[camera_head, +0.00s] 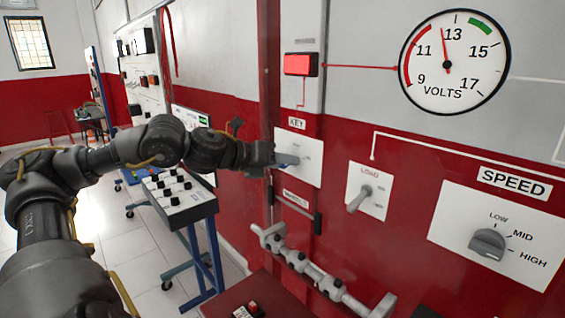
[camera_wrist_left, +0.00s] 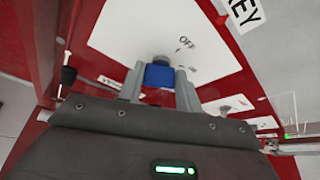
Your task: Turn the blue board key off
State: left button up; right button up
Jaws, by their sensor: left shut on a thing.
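The blue key (camera_wrist_left: 158,76) sits in its lock on a white plate (camera_head: 312,159) under the KEY label (camera_head: 297,123). In the left wrist view the plate (camera_wrist_left: 120,35) shows the word OFF up and to the right of the key. My left gripper (camera_wrist_left: 160,85) has its two fingers on either side of the key and is shut on it. In the head view the left gripper (camera_head: 285,160) reaches the plate from the left and hides most of the key. The exact angle of the key is hard to tell. My right gripper is not in view.
A red lamp (camera_head: 300,65) and a volts dial (camera_head: 455,62) are above. A LOAD switch (camera_head: 362,197) and a SPEED knob (camera_head: 487,243) are to the right. A metal bar (camera_head: 318,272) juts out below. A bench (camera_head: 178,195) stands behind my left arm.

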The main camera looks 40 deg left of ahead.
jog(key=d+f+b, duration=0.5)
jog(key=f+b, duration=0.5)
jog(key=b, duration=0.1)
pick_arm(q)
jog(key=n+h+b, duration=0.1)
jog(key=n, duration=0.2)
jog(key=n+t+h+b, duration=0.1)
jog(key=n, duration=0.2)
jog(key=f+n+t+h+b, duration=0.1)
jog(key=n+h, duration=0.1)
jog(key=n, duration=0.1)
jog(key=shift+a+f, duration=0.1)
jog(key=shift+a, duration=0.15)
jog(key=shift+n, duration=0.3)
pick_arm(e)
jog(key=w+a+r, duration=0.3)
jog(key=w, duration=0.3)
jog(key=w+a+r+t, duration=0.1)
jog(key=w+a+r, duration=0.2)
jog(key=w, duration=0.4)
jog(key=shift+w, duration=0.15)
